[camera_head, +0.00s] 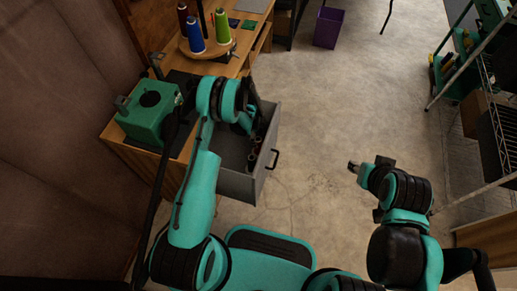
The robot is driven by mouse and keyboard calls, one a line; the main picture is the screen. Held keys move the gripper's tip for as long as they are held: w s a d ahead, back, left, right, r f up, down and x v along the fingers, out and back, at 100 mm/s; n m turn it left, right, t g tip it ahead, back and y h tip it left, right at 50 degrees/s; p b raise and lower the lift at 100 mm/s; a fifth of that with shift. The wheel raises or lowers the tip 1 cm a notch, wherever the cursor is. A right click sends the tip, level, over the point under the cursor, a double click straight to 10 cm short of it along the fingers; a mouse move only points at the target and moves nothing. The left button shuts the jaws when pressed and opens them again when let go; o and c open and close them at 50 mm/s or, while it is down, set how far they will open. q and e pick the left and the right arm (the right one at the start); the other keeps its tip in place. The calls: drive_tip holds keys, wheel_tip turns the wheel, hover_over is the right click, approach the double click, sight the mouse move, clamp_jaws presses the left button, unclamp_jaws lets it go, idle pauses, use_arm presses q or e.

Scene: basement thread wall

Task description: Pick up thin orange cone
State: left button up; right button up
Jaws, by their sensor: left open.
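I cannot make out a thin orange cone in this view. A dark red cone (183,20), a blue cone (195,35) and a green cone (222,27) stand upright on a round wooden stand (208,52) on the desk. A grey drawer (236,186) is pulled out below the desk. My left gripper (254,150) is open over the drawer, pointing down; the arm hides part of the drawer's inside. My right gripper (354,167) is above bare floor, away from the desk; its jaws are too small to read.
A green box-shaped device (148,112) sits on the desk's near left corner. A purple bin (328,28) stands on the floor beyond. A metal shelf rack (490,95) lines the right side. The middle floor (345,100) is clear.

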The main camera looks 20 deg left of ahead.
use_arm(q)
wheel_tip(320, 180, down, 4)
drive_tip(key=shift+w+d+f+b, duration=0.1)
drive_tip(key=shift+d+b, duration=0.05)
drive_tip(key=shift+b, duration=0.7)
drive_tip(key=shift+c, duration=1)
drive_tip(key=c, duration=1)
drive_tip(key=shift+c, duration=0.2)
wheel_tip(320, 180, up, 10)
drive_tip(key=p, duration=0.4)
